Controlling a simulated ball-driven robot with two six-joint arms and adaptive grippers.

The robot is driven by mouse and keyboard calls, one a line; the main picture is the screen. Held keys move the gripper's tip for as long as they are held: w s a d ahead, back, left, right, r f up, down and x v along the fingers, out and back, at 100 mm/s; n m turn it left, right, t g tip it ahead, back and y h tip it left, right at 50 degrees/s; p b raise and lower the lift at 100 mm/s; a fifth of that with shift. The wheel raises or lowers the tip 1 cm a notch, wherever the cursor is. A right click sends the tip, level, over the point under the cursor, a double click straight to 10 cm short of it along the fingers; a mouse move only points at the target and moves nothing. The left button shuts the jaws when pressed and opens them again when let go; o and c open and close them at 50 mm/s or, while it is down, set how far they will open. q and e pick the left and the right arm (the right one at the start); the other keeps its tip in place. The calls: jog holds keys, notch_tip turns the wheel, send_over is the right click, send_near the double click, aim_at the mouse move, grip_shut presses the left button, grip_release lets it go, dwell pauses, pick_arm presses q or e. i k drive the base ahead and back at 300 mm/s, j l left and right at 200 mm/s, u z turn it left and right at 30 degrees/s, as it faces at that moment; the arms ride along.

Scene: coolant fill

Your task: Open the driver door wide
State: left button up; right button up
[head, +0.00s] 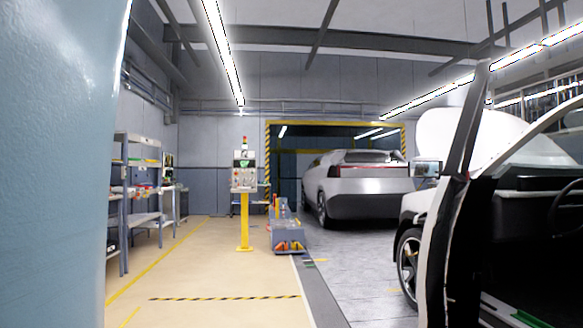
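The driver door (437,245) of a white car (410,205) is at the right. It stands open, swung away from the body, and I see it nearly edge-on with its dark inner side and window frame. Its side mirror (428,168) shows at the left of the frame. Through the doorway I see the dark cabin and part of the steering wheel (568,208). The door's lower part is cut off by the picture's bottom edge. Neither of my grippers is in view.
A blue-grey surface (55,160) fills the left side, very close. A shelf rack (140,205), a yellow post with a control box (244,180) and a grey floor unit (287,238) stand farther off. A silver car (365,185) is behind. The beige floor ahead is clear.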

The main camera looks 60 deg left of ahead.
aim_at(448, 296)
jog(key=u, duration=2.3)
jog(key=i+l+z, duration=0.35)
jog(key=l, duration=0.25)
jog(key=i+l+z, duration=0.4)
jog(key=l, duration=0.15)
jog(key=i+l+z, duration=0.35)
jog(key=l, duration=0.15)
jog(key=i+j+z, duration=0.2)
jog(key=j, duration=0.35)
jog(key=i+j+z, duration=0.2)
jog(key=j, duration=0.35)
jog(key=i+j+z, duration=0.2)
jog(key=j, duration=0.4)
jog(key=i+j+z, duration=0.2)
jog(key=j, duration=0.4)
jog(key=j+z, duration=0.2)
jog(key=j, duration=0.4)
